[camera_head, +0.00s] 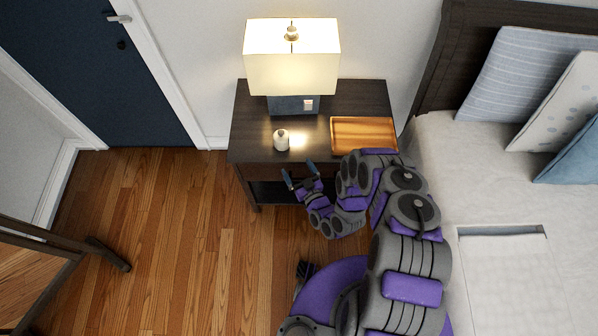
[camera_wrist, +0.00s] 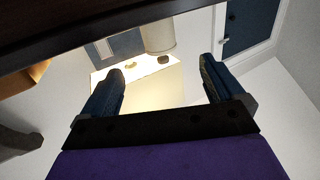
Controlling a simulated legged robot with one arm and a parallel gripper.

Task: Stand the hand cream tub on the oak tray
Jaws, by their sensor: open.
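The hand cream tub (camera_head: 281,140) is a small white round tub with a narrower top. It stands upright on the front left part of the dark nightstand. In the wrist view, which looks upside down, the pale tub (camera_wrist: 158,33) hangs from the dark top edge, beyond and between my fingers. The oak tray (camera_head: 363,149) lies empty at the nightstand's right side; its orange-brown corner shows at left in the wrist view (camera_wrist: 24,79). My gripper (camera_head: 299,172) is open and empty, just in front of the nightstand's front edge, apart from the tub.
A lit lamp (camera_head: 291,72) with a blue-grey base stands behind the tub and left of the tray. The nightstand top (camera_head: 252,128) is bare left of the tub and between tub and tray. A bed (camera_head: 435,140) stands close on the right. Wood floor lies open at left.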

